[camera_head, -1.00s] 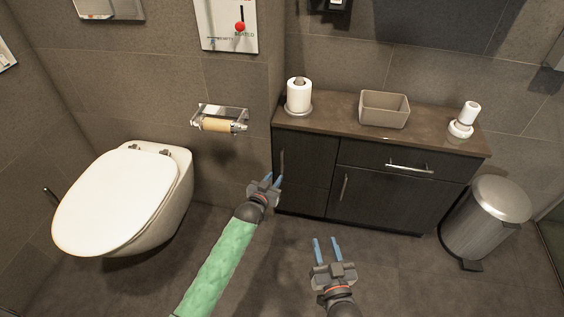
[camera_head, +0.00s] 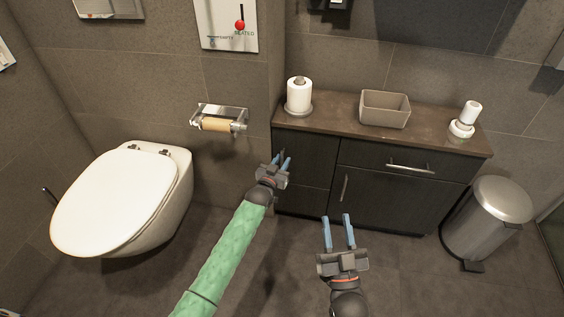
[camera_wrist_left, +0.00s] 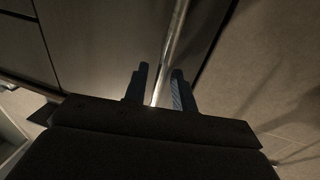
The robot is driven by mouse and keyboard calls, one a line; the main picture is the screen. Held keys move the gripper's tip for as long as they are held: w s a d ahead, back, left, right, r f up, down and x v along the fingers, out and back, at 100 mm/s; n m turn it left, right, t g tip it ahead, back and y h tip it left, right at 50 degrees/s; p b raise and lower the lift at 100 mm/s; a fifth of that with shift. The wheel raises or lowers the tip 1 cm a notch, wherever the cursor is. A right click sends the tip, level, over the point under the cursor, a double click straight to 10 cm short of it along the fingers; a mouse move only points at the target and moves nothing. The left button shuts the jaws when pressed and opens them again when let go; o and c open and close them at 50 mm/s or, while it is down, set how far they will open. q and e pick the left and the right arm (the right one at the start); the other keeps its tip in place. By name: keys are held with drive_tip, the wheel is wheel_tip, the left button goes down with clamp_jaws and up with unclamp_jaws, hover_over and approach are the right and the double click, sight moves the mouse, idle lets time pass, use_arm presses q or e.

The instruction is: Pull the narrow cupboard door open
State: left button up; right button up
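The narrow cupboard door (camera_head: 309,163) is the dark left-hand front of the vanity and looks closed. Its upright bar handle (camera_wrist_left: 175,45) shows in the left wrist view, running down between my left gripper's two blue fingers (camera_wrist_left: 159,90). The fingers stand apart, one on each side of the bar, with a visible gap. In the head view my left gripper (camera_head: 283,161) is at the door's left part and hides most of the handle. My right gripper (camera_head: 339,233) is open and empty, low in front of the wider cupboard door (camera_head: 385,200).
The brown vanity top (camera_head: 340,122) holds a paper roll (camera_head: 299,95), a bin-like tray (camera_head: 385,108) and a white dispenser (camera_head: 465,120). A toilet (camera_head: 125,200) stands left, a metal pedal bin (camera_head: 487,222) right. The floor in front is mostly clear.

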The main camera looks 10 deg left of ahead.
use_arm(q)
drive_tip(key=shift+w+d, duration=0.1)
drive_tip(key=shift+w, duration=0.2)
use_arm(e)
drive_tip(key=shift+s+d+r, duration=0.1)
drive_tip(key=shift+r, duration=0.45)
use_arm(q)
clamp_jaws()
